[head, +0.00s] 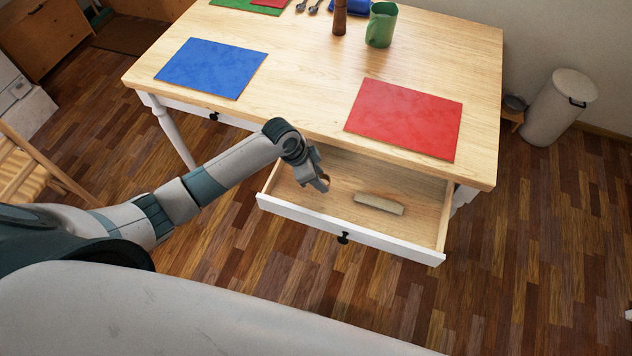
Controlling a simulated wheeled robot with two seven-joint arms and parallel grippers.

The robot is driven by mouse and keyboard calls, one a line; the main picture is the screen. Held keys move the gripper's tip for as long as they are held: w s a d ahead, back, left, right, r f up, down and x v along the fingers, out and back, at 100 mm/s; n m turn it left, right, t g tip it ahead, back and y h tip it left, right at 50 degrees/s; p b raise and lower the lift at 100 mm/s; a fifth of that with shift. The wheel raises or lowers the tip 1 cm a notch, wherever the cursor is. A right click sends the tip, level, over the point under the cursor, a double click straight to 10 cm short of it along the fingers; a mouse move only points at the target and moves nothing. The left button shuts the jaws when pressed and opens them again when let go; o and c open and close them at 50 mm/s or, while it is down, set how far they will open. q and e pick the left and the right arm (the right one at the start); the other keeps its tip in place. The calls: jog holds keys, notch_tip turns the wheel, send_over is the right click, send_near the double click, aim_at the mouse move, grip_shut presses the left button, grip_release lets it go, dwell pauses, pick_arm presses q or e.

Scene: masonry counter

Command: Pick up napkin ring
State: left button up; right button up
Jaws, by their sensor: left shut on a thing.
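My left gripper (321,184) reaches down into the open drawer (394,244) from its left side. Its fingers are shut on a small brownish thing, which I take to be the napkin ring (325,180); it is mostly hidden by the fingers. I cannot tell whether it touches the drawer floor. A beige, long, flat-ended object (379,204) lies in the drawer to the right of the gripper, apart from it. My right gripper is not in view.
The wooden table (300,75) stands above the drawer, with a blue mat (210,68) and a red mat (405,118) near its front edge. A green mug (381,25) and a brown bottle-like object (339,17) stand farther back. A white bin (560,105) is at right.

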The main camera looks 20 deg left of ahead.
pick_arm(q)
jog(key=s+d+r+b, duration=0.2)
jog(key=s+d+r, duration=0.2)
jog(key=d, duration=0.5)
jog(key=shift+s+d+r, duration=0.25)
jog(key=shift+r, duration=0.85)
